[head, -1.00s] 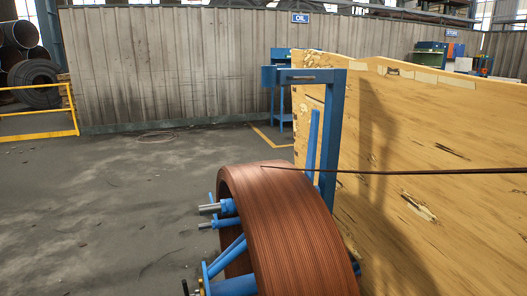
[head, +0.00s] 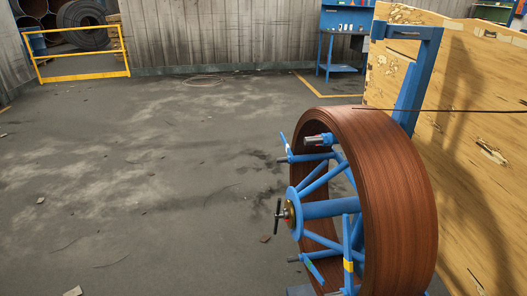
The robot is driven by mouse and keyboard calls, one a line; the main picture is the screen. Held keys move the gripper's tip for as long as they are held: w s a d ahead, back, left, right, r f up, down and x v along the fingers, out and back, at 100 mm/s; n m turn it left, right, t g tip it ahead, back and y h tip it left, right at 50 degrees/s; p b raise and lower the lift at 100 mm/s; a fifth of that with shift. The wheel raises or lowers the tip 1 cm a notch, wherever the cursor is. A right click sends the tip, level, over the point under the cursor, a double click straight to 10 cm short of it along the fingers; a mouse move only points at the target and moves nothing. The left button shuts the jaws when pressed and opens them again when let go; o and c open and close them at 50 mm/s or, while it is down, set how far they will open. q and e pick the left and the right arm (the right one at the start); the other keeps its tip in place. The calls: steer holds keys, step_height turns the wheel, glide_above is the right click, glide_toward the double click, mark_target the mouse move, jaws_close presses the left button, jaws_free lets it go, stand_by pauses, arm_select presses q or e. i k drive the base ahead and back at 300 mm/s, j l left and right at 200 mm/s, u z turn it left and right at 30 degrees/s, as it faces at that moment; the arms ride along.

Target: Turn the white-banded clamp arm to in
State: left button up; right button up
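A large reel wound with brown-copper wire (head: 395,190) stands upright at the right of the head view. Its blue spoked frame shows on the left face, with a hub and a dark T-shaped handle (head: 279,215) at the centre. Blue clamp arms sit around the rim. One at the bottom has a yellow band (head: 348,265), and another has a green band (head: 308,263). Neither of my grippers is in view.
A blue post (head: 410,80) and a wooden panel (head: 480,150) stand behind the reel on the right. A dark rod or wire (head: 460,110) runs from the reel top to the right edge. The concrete floor (head: 150,170) is open to the left. A yellow railing (head: 80,75) is far left.

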mark_target(288, 150)
steer(key=i+j+u, duration=0.1)
steer(key=u, duration=1.2)
steer(key=i+z, duration=0.1)
steer(key=i, duration=0.7)
steer(key=i+j+z, duration=0.15)
steer(key=i, duration=0.7)
steer(key=i+z, duration=0.4)
steer(key=i, duration=0.45)
steer(key=i+j+z, duration=0.15)
steer(key=i+z, duration=0.25)
steer(key=i, duration=0.4)
steer(key=i+l+z, duration=0.1)
steer(key=i+z, duration=0.3)
steer(key=i, duration=0.5)
steer(key=i+j+z, duration=0.2)
steer(key=i+z, duration=0.2)
steer(key=i, duration=0.45)
